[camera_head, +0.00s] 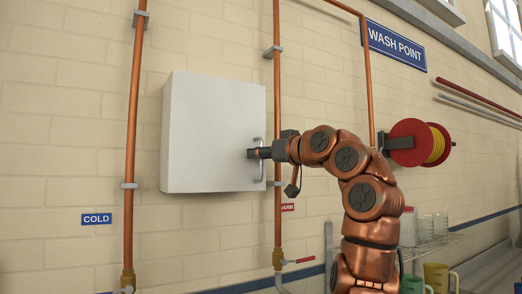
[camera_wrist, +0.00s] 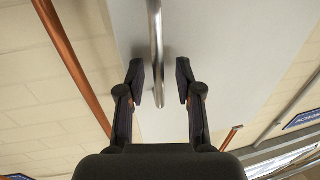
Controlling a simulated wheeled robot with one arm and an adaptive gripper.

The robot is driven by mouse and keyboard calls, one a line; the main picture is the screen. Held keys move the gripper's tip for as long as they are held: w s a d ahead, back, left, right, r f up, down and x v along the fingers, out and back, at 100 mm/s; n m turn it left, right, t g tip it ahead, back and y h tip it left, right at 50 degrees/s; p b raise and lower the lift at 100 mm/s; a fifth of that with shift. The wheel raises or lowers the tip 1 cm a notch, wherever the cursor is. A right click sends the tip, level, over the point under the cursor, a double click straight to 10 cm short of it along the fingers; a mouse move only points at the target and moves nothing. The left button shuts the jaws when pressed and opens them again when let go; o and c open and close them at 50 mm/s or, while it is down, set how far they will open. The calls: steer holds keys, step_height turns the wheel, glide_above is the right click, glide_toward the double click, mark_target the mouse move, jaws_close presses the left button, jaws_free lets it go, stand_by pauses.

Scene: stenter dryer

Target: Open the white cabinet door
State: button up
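The white cabinet (camera_head: 205,125) is a box fixed to the brick wall, and its front door looks shut. A curved metal handle (camera_head: 260,172) stands upright at the lower right edge of the door. My gripper (camera_head: 252,153) is at the handle, reaching in from the right. In the wrist view my gripper (camera_wrist: 160,84) is open, with a dark finger on each side of the handle bar (camera_wrist: 156,40). Gaps show between the bar and both fingers. The white door face (camera_wrist: 215,45) lies behind them.
Copper pipes run up the wall left (camera_head: 133,120) and right (camera_head: 277,90) of the cabinet. A red hose reel (camera_head: 408,143) is on the wall at right. A wire shelf (camera_head: 435,243) with containers and mugs (camera_head: 436,277) is at lower right. Wall left of the cabinet is mostly bare.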

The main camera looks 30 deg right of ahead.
steer(key=shift+w, duration=0.1)
jaws_close()
stand_by(0.7)
